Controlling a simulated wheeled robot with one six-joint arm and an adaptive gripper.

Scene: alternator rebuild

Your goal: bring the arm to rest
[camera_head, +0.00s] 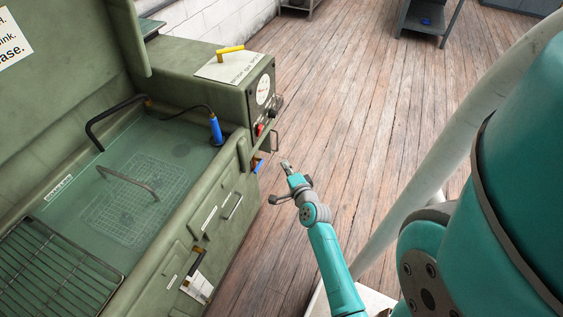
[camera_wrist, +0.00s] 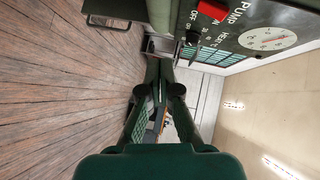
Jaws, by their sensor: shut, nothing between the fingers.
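My gripper (camera_head: 287,167) is at the end of my teal arm, in front of the right end of a green parts washer (camera_head: 236,185). It is over the wooden floor, apart from the washer as far as I can tell. In the wrist view my gripper (camera_wrist: 161,66) has its fingers together at the tips, with nothing held between them. The washer's control panel, with a red switch (camera_wrist: 212,9) and a round dial (camera_wrist: 266,38), is close by at the upper right of that view.
In the washer basin are a blue-handled brush (camera_head: 216,130), a bent spout (camera_head: 128,112) and a wire rack (camera_head: 55,270). The wooden floor (camera_head: 350,110) beyond is clear. A grey cart (camera_head: 425,22) stands at the back.

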